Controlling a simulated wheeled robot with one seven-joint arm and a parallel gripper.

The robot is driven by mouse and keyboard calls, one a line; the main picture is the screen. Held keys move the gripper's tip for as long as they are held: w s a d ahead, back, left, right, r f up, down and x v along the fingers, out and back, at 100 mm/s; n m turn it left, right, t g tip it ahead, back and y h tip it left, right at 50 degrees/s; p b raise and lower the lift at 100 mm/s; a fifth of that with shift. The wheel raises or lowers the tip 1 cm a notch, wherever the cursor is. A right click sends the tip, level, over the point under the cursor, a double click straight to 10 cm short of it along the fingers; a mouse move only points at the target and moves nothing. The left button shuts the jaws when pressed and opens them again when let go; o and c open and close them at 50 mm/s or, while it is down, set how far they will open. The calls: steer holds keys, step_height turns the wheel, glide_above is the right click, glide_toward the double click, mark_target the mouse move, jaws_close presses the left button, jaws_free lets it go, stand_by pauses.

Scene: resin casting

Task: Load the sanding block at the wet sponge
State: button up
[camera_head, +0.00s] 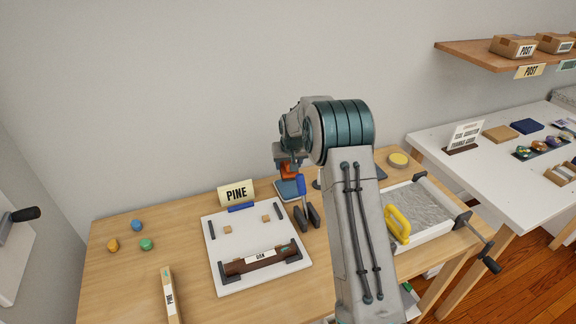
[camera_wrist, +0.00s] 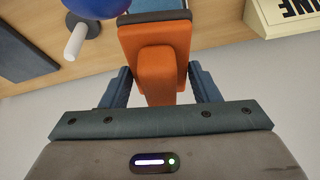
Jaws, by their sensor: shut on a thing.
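My gripper (camera_head: 287,163) is at the back of the wooden workbench, shut on the orange sanding block (camera_head: 289,172). In the wrist view the sanding block (camera_wrist: 156,38) is held by its raised orange grip between the two dark fingers (camera_wrist: 160,85). A dark strip lies along its far edge. A blue-grey pad (camera_head: 287,189) is just below the block; whether they touch is not clear. A yellow round piece in a dish (camera_head: 398,160), perhaps the wet sponge, is at the back right, beyond my arm.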

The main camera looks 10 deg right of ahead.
mark_target(288, 184)
steer(key=shift+f+b, duration=1.2)
steer(key=shift+f, duration=1.65)
steer(key=shift+f+b, duration=0.4)
steer(key=shift+f, duration=0.05)
steer(key=shift+s+f+b, duration=0.2)
steer(key=shift+f+b, duration=0.1)
steer(key=shift+f, duration=0.05)
stand_by(0.4)
steer(key=shift+w+r+p, duration=0.15)
steer(key=shift+r+p, duration=1.35)
steer(key=shift+r, duration=2.25)
